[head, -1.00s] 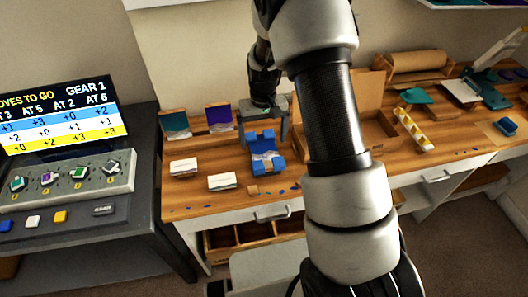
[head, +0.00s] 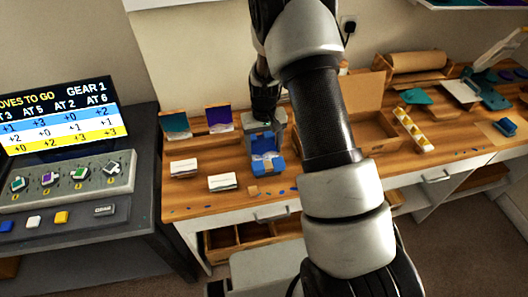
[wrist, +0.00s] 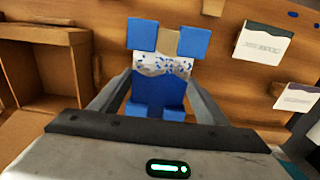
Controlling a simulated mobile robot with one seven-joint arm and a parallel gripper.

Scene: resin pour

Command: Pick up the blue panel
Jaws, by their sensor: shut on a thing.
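The blue panel (head: 263,146) is a blue piece with square blocks at its corners and a white, blue-speckled band across it, over the left part of the wooden bench. In the wrist view the blue panel (wrist: 158,86) sits between my two fingers, one along each side. My gripper (head: 266,137) comes down from the back and is shut on the blue panel. I cannot tell whether the panel still touches the bench.
Two labelled white packets (head: 222,182) (head: 184,168) lie left of the panel. A teal sample card (head: 175,123) and a purple one (head: 219,117) stand behind. A small wooden block (head: 253,190) and blue chips lie in front. An open cardboard box (head: 360,132) is to the right.

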